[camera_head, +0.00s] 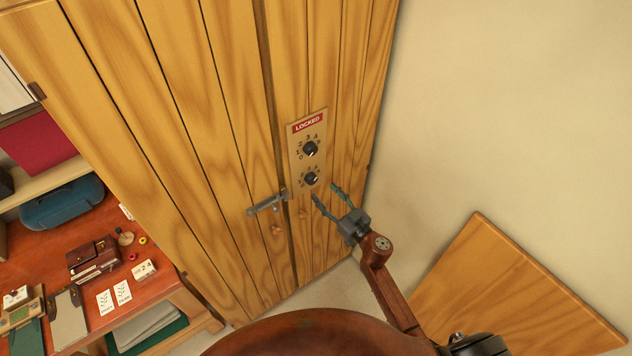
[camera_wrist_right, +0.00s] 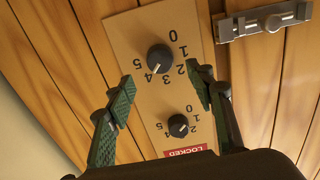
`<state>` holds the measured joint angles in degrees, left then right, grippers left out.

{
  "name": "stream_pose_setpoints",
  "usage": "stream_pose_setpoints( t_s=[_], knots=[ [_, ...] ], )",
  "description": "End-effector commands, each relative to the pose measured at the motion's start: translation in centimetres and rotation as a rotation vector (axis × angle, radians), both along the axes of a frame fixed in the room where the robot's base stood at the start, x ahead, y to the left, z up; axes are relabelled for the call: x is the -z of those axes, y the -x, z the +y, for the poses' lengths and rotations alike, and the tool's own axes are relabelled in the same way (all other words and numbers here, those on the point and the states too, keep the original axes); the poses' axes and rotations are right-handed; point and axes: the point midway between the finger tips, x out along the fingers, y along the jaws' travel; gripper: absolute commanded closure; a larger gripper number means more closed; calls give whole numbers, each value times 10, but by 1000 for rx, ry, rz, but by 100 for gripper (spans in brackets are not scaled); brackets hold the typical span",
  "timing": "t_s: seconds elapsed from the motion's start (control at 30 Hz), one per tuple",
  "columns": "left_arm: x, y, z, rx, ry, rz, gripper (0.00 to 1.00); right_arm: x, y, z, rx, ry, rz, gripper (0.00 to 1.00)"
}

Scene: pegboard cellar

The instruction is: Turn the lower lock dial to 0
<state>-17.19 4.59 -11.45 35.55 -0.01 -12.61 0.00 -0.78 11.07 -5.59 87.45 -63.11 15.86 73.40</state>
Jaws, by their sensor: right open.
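A tan lock plate (camera_head: 294,160) with a red LOCKED label (camera_head: 307,122) is on the wooden door. The lower dial (camera_head: 311,179) is a black knob with a white mark; it shows larger in the right wrist view (camera_wrist_right: 160,58), where the plate is upside down. Its mark points near 4. The upper dial (camera_head: 311,149) is a similar knob, also in the wrist view (camera_wrist_right: 178,125); its setting is unclear. My right gripper (camera_head: 325,192) is open and empty, just below and right of the lower dial, apart from it. My left gripper is not in view.
A metal slide bolt (camera_head: 268,203) sits left of the plate. A reddish desk (camera_head: 75,243) with small items stands at left. A wooden panel (camera_head: 510,290) is at lower right by the bare wall (camera_head: 520,110). The space before the door's right side looks clear.

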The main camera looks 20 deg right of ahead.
Motion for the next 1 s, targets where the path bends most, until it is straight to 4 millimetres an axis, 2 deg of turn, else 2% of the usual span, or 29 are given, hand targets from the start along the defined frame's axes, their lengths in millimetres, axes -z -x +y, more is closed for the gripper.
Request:
stream_pose_setpoints(
  t_s=[0.2,0.4,0.77,1.0],
  knots=[
    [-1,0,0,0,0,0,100,-1,-35,13,-1,-4,-1,51],
    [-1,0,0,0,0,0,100,0,-55,20,1,-2,1,51],
    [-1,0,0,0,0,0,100,1,-60,22,0,-2,2,51],
    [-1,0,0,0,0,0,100,1,-60,22,0,-2,2,67]
  ],
)
